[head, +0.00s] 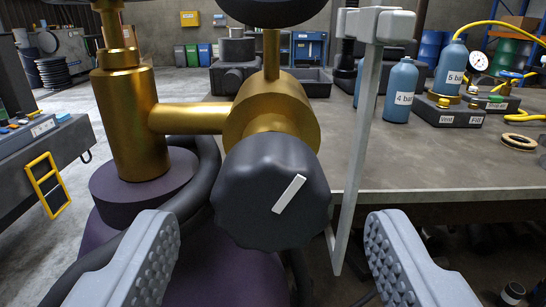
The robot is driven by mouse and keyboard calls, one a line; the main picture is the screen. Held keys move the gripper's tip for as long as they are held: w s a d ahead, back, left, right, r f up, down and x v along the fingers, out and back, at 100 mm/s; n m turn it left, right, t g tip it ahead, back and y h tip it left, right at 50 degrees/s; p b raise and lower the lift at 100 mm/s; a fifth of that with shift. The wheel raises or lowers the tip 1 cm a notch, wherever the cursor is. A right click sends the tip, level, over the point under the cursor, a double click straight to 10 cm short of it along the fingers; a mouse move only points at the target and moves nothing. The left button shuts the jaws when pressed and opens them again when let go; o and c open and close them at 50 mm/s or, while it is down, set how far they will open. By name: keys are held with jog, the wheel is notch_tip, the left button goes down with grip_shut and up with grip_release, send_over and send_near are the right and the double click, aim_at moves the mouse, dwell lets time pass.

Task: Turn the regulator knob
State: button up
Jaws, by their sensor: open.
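The regulator knob (262,205) is a dark grey, scalloped round knob at the centre of the head view. A white pointer mark on its face tilts towards the upper right. It sits on the front of a brass regulator body (262,108), joined by a brass pipe (188,118) to a brass cylinder valve (127,110) on a purple bottle (185,240). My gripper (268,245) is open, with one grey studded finger low at the left and the other low at the right. The knob shows between and above the fingertips, and neither finger visibly touches it.
A grey upright bracket (357,130) stands just right of the knob. A black hose (208,170) curves behind it at the left. A workbench (440,165) behind carries blue bottles (400,90), a gauge (478,62) and yellow hose. Another bench (45,150) stands at the left.

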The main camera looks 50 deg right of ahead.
jog(key=shift+x, duration=1.15)
jog(key=c, duration=1)
